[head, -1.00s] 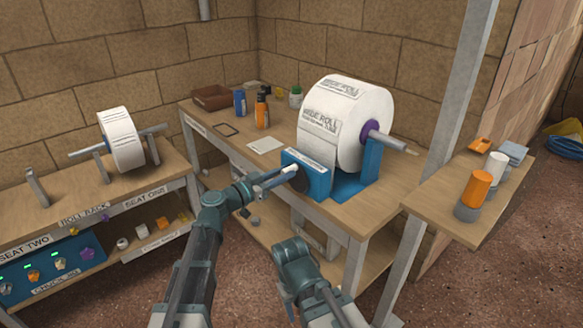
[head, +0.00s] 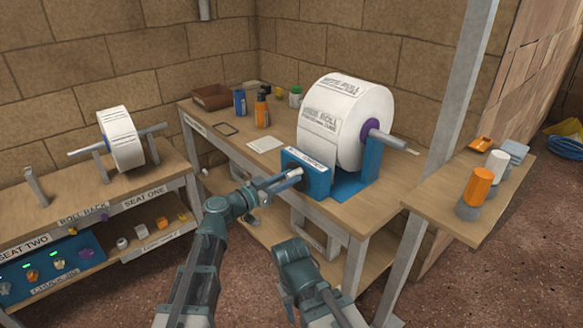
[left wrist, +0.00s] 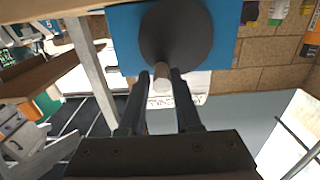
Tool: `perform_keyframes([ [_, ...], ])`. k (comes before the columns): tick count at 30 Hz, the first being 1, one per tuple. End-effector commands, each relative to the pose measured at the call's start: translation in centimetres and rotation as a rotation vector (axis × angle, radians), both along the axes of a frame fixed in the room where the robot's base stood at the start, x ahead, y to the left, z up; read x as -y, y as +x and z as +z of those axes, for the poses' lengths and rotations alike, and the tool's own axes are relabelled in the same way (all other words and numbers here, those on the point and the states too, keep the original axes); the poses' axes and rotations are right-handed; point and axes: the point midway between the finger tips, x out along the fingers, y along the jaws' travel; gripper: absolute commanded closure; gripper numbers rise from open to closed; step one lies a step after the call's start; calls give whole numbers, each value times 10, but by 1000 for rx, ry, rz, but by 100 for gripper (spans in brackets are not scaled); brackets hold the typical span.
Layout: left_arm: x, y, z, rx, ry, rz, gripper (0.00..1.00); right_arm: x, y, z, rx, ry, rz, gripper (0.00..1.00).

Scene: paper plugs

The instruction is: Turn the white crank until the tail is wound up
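The large white paper roll (head: 345,120) sits on a spindle in a blue stand (head: 350,188) on the middle bench. The white crank handle (head: 294,173) is at the front face of the stand. The left wrist view shows a dark round disc (left wrist: 176,35) with the pale handle (left wrist: 162,82) sticking out of it. My left gripper (head: 280,182) is at the handle, with its dark fingers (left wrist: 161,78) on either side, close against it. No loose tail of paper shows clearly. My right arm is at the lower middle; its gripper is out of view.
A smaller roll (head: 121,138) stands on a rack on the left bench (head: 70,205). Bottles (head: 262,108) stand at the back of the middle bench. A side shelf (head: 450,205) at right holds an orange cylinder (head: 479,187). A grey post (head: 455,90) rises beside it.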

Motion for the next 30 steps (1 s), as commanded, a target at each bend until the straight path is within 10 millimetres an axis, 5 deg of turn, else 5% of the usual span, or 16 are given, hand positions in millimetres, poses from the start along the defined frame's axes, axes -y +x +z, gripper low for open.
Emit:
perform_keyframes([
  [28, 7, -8, -10, 0, 0, -1, 69, 0, 0, -9, 0, 0, 0, 50],
  [30, 7, -8, -9, 0, 0, -1, 77, 0, 0, -9, 0, 0, 0, 50],
])
